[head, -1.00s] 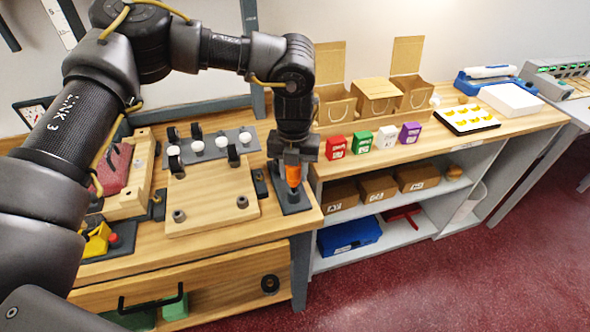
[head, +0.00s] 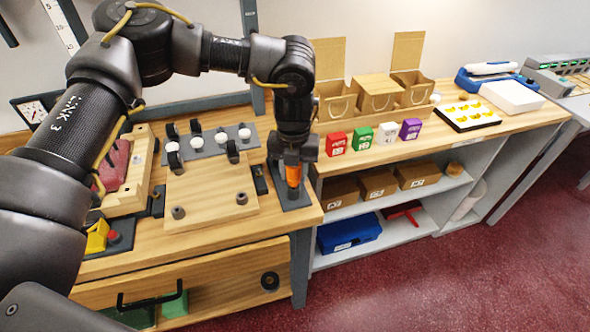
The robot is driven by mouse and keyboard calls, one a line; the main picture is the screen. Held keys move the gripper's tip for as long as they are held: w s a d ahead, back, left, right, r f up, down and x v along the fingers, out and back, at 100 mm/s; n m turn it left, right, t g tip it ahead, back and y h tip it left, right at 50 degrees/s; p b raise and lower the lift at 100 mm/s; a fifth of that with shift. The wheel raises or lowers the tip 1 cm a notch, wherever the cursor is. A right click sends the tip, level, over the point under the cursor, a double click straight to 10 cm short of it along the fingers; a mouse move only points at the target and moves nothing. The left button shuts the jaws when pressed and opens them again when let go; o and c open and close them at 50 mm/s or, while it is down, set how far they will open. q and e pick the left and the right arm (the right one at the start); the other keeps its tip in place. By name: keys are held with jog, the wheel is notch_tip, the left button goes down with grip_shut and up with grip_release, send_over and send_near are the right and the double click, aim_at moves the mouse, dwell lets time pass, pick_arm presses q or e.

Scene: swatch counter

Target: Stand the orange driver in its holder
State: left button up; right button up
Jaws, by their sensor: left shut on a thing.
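The orange driver (head: 293,174) is upright below my left gripper (head: 293,160), which points straight down and is shut on it. The driver's lower end is at a dark grey holder base (head: 297,203) near the right front corner of the wooden workbench. I cannot tell whether its tip sits in the holder's hole or just above it. The gripper hides the driver's top. My right gripper is not in view.
A wooden board (head: 208,197) with clamps and white knobs lies left of the holder. A red box (head: 336,144) and other coloured boxes stand on the counter (head: 470,143) to the right. A drawer (head: 190,290) below stands open.

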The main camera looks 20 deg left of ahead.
pick_arm(q)
jog(key=o, duration=1.4)
jog(key=shift+s+r+p, duration=0.1)
jog(key=shift+r+p, duration=2.2)
jog(key=shift+r, duration=0.75)
